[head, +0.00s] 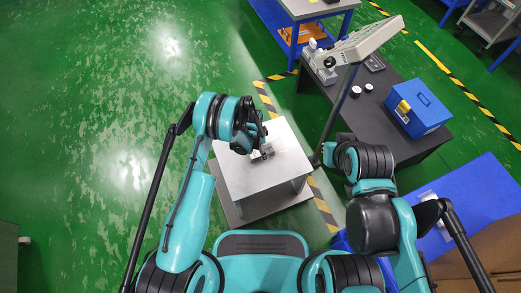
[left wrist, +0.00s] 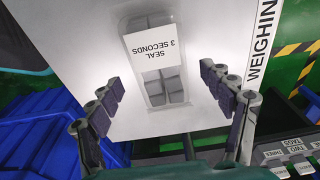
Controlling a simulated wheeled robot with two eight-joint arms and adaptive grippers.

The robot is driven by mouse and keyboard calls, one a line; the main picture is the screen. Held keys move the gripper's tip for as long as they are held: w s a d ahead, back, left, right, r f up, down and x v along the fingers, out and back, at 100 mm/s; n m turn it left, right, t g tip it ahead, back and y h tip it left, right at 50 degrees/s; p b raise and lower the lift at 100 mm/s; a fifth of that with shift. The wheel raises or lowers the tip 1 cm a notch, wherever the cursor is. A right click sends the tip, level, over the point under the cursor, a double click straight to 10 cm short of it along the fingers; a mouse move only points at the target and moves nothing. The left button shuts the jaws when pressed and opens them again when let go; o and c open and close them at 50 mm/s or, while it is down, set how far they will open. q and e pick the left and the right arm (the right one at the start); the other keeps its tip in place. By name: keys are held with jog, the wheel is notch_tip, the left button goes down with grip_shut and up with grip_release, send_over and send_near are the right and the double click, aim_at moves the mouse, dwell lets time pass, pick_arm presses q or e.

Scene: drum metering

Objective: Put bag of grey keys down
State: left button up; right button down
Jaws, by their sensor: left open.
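The bag of grey keys (left wrist: 165,85) is a clear pouch with grey square keys and a white label reading "SEAL 3 SECONDS". It lies on the white top of the weighing table (left wrist: 75,30). In the head view the bag (head: 267,151) shows small and grey beside my left gripper (head: 259,143). In the left wrist view my left gripper (left wrist: 160,78) is open, with one finger on each side of the bag and a gap on both sides. My right gripper (head: 328,153) is right of the table; its jaws are too small to read.
A dark bench (head: 385,125) to the right holds a blue box (head: 418,107) and small round items. A tilted display panel (head: 368,40) stands on a post between table and bench. A blue surface (head: 470,205) lies at the right. The floor at left is clear.

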pick_arm(q)
notch_tip(320, 180, up, 9)
jog(key=a+p, duration=0.1)
jog(key=p, duration=0.1)
jog(key=shift+s+p, duration=0.2)
jog(key=shift+p, duration=0.15)
notch_tip(320, 180, up, 14)
jog(key=n+t, duration=0.1)
jog(key=n, duration=0.2)
send_over(258, 152)
jog(key=a, duration=0.4)
jog(key=s+a+r+n+t, duration=0.1)
jog(key=s+a+r+n, duration=0.1)
jog(key=r, duration=0.4)
jog(key=s+a+r+n+t, duration=0.1)
jog(key=s+a+r, duration=0.1)
jog(key=r, duration=0.5)
jog(key=s+a+r+n+t, duration=0.1)
jog(key=s+a+r+n, duration=0.1)
jog(key=s, duration=0.4)
jog(key=s+a+r+n+t, duration=0.1)
jog(key=s+a+r+n, duration=0.2)
jog(key=s, duration=0.3)
jog(key=s+a+r+n+t+y, duration=0.1)
jog(key=s+a+r+n, duration=0.1)
jog(key=s, duration=0.4)
jog(key=shift+s+a+r+n+t, duration=0.15)
jog(key=shift+a+r+n+t, duration=0.15)
jog(key=shift+a+r, duration=0.4)
jog(key=shift+d+r, duration=0.1)
